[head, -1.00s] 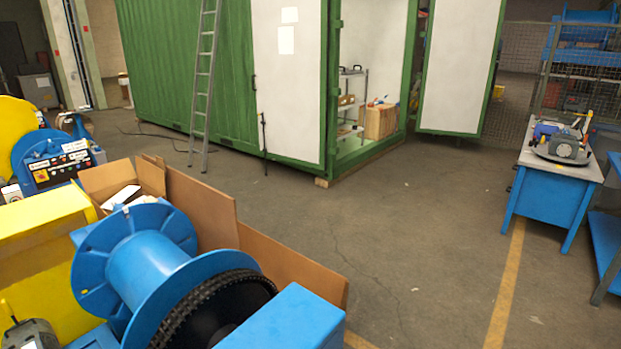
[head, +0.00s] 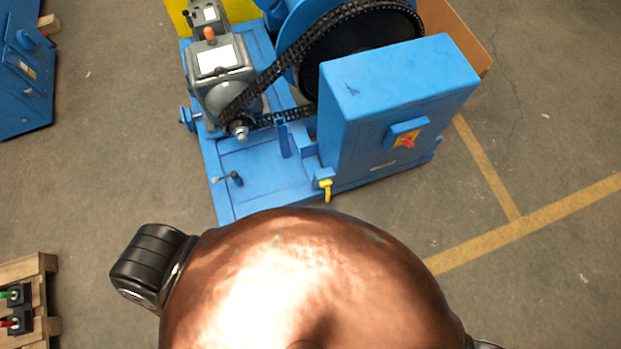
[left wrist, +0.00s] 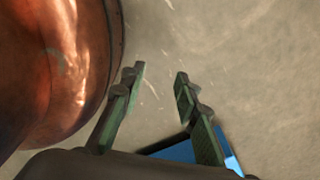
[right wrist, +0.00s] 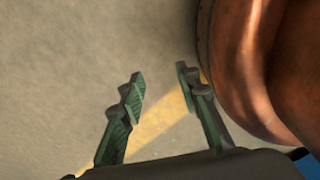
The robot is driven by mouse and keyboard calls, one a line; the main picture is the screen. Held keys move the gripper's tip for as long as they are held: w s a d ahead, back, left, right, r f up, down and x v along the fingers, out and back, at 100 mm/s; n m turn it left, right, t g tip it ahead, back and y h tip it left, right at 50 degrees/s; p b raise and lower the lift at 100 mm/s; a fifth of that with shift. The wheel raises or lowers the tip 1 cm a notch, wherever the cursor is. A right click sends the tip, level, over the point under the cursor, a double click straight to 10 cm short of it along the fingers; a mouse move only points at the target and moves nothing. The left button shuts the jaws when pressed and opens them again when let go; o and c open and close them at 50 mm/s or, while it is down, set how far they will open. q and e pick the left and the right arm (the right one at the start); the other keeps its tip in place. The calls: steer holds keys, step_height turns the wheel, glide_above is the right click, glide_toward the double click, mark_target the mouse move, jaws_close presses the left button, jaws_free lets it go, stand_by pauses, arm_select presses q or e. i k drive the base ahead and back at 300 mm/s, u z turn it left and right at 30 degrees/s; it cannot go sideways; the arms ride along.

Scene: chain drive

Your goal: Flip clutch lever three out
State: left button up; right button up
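No lever in view carries a number that I can read, so I cannot tell which is clutch lever three. At the lower left edge of the head view, a green handle (head: 6,295) and a red handle (head: 7,323) sit on black blocks on a wooden pallet, partly cut off. On the blue chain-drive machine (head: 262,172) are a small yellow handle (head: 326,188) and a small dark lever (head: 229,178). My left gripper (left wrist: 160,70) is open and empty above the floor. My right gripper (right wrist: 160,70) is open and empty too. Neither shows in the head view.
A grey gearbox (head: 219,75) and a black chain (head: 290,55) stand on the machine, beside a blue cabinet (head: 392,100) with a red switch (head: 407,141). The pallet (head: 45,290) is at lower left, another blue unit (head: 25,75) at upper left. Floor is clear at right.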

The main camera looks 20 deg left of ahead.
mark_target(327, 194)
steer(key=u, duration=0.3)
steer(key=k, duration=0.85)
steer(key=z, duration=0.55)
steer(key=i, duration=1.05)
steer(key=u, duration=0.4)
